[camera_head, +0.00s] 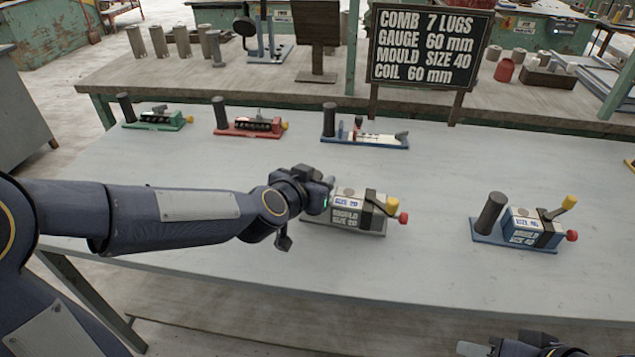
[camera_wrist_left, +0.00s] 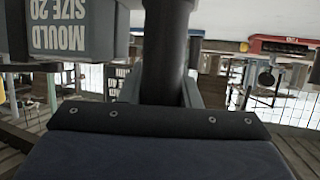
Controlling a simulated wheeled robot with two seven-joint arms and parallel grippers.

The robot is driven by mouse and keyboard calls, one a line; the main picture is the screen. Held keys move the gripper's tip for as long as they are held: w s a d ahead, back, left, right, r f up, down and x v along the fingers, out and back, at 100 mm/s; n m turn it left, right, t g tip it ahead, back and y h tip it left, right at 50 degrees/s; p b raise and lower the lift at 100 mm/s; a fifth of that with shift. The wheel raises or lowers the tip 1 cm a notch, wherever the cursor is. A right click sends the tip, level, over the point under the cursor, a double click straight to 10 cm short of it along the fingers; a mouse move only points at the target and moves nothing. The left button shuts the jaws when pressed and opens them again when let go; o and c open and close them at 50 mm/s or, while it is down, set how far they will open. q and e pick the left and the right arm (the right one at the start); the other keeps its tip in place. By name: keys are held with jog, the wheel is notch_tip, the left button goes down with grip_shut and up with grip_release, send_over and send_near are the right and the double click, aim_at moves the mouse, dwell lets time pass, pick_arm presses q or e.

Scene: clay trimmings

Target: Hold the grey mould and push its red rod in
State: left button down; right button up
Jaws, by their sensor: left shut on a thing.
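The grey mould (camera_head: 345,217), marked "MOULD SIZE 20", sits upright on its base on the pale table. Its red rod (camera_head: 403,218) sticks out at the right end, below a yellow-tipped lever (camera_head: 392,205). My left gripper (camera_head: 318,200) is at its left end, shut on the dark upright handle, which the gripper mostly hides in the head view. In the left wrist view the handle (camera_wrist_left: 166,50) stands between the fingers, beside the grey body (camera_wrist_left: 70,28). My right gripper (camera_head: 520,348) shows only partly at the bottom edge; its jaws are unclear.
A blue mould (camera_head: 520,228) with its own red rod stands to the right. Green (camera_head: 155,118), red (camera_head: 248,126) and blue-based (camera_head: 365,138) tools line the table's back. A black sign (camera_head: 430,48) reads "MOULD SIZE 40".

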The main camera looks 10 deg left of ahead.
pick_arm(q)
jog(key=shift+w+f, duration=0.15)
jog(key=shift+w, duration=0.1)
jog(key=shift+f, duration=0.1)
jog(key=shift+w+a+f+b, duration=0.1)
jog(key=shift+w+f+b, duration=0.55)
jog(key=shift+w+b, duration=0.1)
jog(key=shift+s+f, duration=0.1)
jog(key=shift+f, duration=0.1)
dwell(0.9)
